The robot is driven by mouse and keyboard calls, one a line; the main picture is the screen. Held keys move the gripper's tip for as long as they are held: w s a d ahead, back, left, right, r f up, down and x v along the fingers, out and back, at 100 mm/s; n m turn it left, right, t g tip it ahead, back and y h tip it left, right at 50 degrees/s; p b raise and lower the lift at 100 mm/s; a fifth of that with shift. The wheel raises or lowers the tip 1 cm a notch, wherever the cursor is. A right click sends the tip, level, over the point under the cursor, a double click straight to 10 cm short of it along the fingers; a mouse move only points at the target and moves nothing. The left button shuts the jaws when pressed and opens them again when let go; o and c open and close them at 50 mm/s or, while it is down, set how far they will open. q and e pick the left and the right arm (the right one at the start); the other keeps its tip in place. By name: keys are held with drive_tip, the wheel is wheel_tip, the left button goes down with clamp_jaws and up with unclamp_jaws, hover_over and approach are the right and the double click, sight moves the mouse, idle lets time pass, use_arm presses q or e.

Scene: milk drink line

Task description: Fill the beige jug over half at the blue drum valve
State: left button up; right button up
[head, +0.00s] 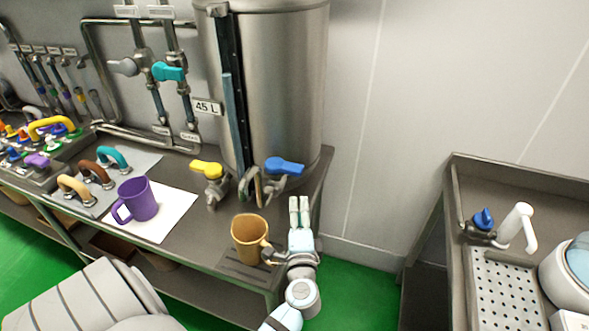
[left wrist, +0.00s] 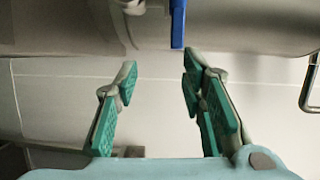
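The beige jug (head: 247,236) stands upright on the bench near its front right corner, in front of the steel drum (head: 285,85). Its handle (head: 267,252) points right, towards my arm. The blue drum valve lever (head: 285,165) sits low on the drum, above and behind the jug; I cannot tell whether its outlet is over the jug. My left gripper (head: 299,204) is just right of the jug, below the blue lever. The left wrist view shows its fingers (left wrist: 162,75) apart with nothing between them and the blue lever (left wrist: 178,22) ahead. My right gripper is out of view.
A yellow valve (head: 207,169) is left of the blue one. A purple mug (head: 138,198) stands on a white sheet (head: 172,214). Handled items (head: 97,172) lie further left. A sink unit (head: 476,218) with a blue tap is at right, across a green floor gap.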

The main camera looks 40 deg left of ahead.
sight(294, 174)
use_arm(q)
drive_tip(key=shift+y, duration=0.4)
drive_tip(key=x, duration=0.5)
drive_tip(key=r+x, duration=0.1)
drive_tip(key=x, duration=0.3)
drive_tip(key=r+x, duration=0.1)
drive_tip(key=x, duration=0.4)
drive_tip(key=shift+a+p, duration=0.4)
clamp_jaws()
